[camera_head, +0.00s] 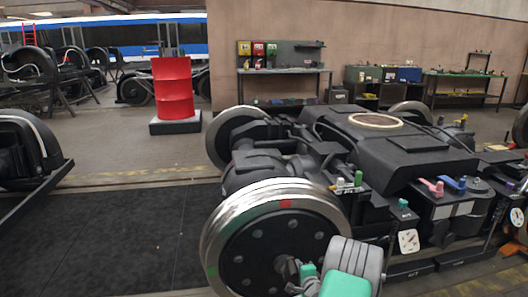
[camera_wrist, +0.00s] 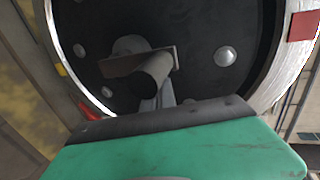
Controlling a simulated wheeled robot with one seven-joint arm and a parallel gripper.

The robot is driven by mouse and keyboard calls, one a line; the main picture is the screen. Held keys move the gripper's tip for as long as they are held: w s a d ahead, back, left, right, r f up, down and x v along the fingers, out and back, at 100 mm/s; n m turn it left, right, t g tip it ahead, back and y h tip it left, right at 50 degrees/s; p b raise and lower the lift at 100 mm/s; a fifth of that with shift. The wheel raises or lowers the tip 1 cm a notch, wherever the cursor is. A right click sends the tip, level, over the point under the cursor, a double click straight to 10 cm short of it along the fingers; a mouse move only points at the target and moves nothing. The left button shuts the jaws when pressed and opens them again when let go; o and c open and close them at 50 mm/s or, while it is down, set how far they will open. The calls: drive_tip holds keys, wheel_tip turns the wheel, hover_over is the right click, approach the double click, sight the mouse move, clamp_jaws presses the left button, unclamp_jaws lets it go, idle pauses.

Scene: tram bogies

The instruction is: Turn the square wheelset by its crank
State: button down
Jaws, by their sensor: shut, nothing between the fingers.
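The wheelset's near wheel (camera_head: 275,240) is a black disc with a bright metal rim and round bolts. It carries a red square mark (camera_head: 286,204) at the top of its face and a green mark (camera_head: 212,271) at lower left. In the wrist view, the crank (camera_wrist: 150,72) shows as a flat bar with a dark round handle pointing toward the camera. My gripper (camera_head: 299,282) is at the wheel's hub, by the crank. It is shut with nothing between its fingers. In the wrist view its green body hides the lower wheel; whether it touches the handle is unclear.
The black bogie frame (camera_head: 400,145) extends behind and right of the wheel, with coloured valves and a gauge (camera_head: 408,241) on its side. Another wheel (camera_head: 20,150) stands at left. Dark floor matting (camera_head: 100,240) is clear between them. A red drum (camera_head: 172,90) stands farther back.

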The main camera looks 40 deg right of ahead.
sight(287, 264)
drive_tip(key=shift+w+a, duration=0.1)
drive_tip(key=shift+a, duration=0.05)
drive_tip(key=shift+w+a+r+p, duration=0.2)
drive_tip(key=shift+w+a+p, duration=0.25)
drive_tip(key=shift+a, duration=0.35)
drive_tip(key=shift+w+a, duration=0.35)
drive_tip(key=shift+a, duration=0.15)
drive_tip(key=shift+w+a, duration=0.1)
drive_tip(key=shift+a, duration=0.1)
drive_tip(key=shift+w+a+f+p, duration=0.25)
drive_tip(key=shift+w+a, duration=0.2)
drive_tip(key=shift+a, duration=0.3)
idle(0.6)
drive_tip(key=shift+w+a+f, duration=0.45)
drive_tip(key=shift+a, duration=0.3)
drive_tip(key=shift+w+a+f, duration=0.4)
drive_tip(key=shift+a, duration=0.3)
idle(1.4)
